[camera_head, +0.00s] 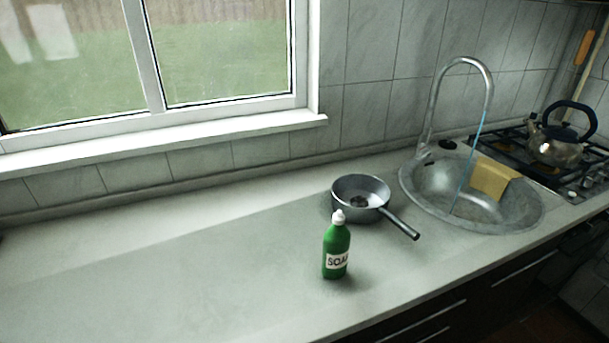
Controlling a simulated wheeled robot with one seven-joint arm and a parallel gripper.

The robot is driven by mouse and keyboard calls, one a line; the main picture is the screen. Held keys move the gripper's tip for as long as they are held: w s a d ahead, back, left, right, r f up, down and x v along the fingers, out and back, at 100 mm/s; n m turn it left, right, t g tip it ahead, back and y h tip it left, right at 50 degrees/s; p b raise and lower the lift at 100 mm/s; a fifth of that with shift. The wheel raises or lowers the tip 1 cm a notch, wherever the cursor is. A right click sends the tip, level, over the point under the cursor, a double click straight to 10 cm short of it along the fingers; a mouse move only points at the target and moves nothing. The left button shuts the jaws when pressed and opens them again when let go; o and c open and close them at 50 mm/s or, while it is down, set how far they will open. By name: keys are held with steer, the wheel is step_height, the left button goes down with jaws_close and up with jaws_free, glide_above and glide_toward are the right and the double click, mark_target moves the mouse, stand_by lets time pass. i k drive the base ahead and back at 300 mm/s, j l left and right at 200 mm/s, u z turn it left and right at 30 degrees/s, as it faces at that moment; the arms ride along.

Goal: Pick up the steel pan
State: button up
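The steel pan (372,184) stands upright on the counter, left of the sink. It is round and grey, and its dark handle (402,224) points toward the front right. Something small and dark shows on its inside bottom, too small to tell. A green soap bottle in front hides a little of the pan's lower left side. My gripper is not in view.
The green soap bottle (337,249) with a white cap stands just in front of the pan. The round sink (519,213) with a tall faucet (487,83) and yellow cloth (490,179) is to the right. A kettle (556,149) sits on the stove. The left counter (170,275) is clear.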

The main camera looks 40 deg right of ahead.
mark_target(363, 199)
steer(key=i+j, duration=0.1)
steer(key=j, duration=0.9)
steer(key=j+z, duration=0.7)
steer(key=j, duration=0.15)
steer(key=j+z, duration=0.35)
steer(key=i+z, duration=0.15)
steer(key=z, duration=0.45)
steer(key=i+j, duration=0.1)
steer(key=i, duration=0.25)
